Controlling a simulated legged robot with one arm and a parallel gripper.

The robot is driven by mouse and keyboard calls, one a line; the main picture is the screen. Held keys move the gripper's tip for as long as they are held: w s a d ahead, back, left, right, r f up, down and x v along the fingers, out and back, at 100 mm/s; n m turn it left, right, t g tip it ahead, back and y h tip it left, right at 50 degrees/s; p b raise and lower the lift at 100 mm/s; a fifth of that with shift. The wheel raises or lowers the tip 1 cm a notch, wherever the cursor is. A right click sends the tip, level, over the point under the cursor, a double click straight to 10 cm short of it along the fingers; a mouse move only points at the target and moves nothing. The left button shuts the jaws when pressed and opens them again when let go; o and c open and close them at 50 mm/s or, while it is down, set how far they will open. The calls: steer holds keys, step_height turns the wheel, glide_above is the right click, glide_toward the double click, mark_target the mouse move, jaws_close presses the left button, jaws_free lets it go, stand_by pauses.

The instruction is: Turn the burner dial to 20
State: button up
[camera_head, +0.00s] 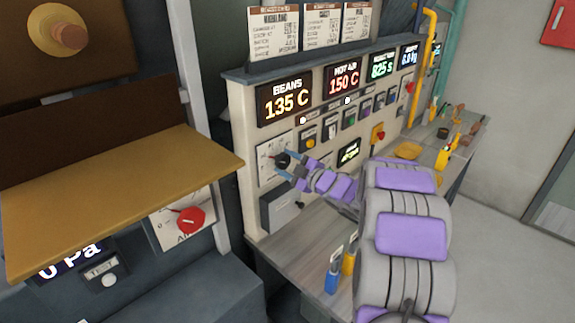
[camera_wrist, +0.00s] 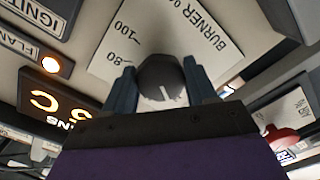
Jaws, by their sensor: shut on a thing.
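The burner dial is a round dark knob (camera_wrist: 162,78) on a white plate (camera_wrist: 190,38) lettered "BURNER", with 80 and 100 marks visible. The knob shows a short white line on its face, pointing toward the bottom of the wrist view. My gripper (camera_wrist: 160,70) has one blue-grey finger on each side of the knob and is shut on it. In the head view my gripper (camera_head: 284,167) reaches the dark knob (camera_head: 283,159) on its white plate (camera_head: 265,152), low on the panel's left side. The lower marks, including 20, are hidden or too small to read.
Displays above the dial read BEANS 135 C (camera_head: 285,102) and HOT AIR 150 C (camera_head: 342,80). A yellow button (camera_head: 311,142) sits just right of the dial. A wooden shelf (camera_head: 120,195) juts out at left. Blue and yellow items (camera_head: 332,282) stand on the counter below.

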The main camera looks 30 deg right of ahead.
steer(key=o, duration=1)
steer(key=shift+o, duration=0.2)
steer(key=p+v, duration=0.2)
steer(key=v, duration=1.5)
steer(key=shift+s, duration=0.15)
steer(key=shift+d, duration=0.1)
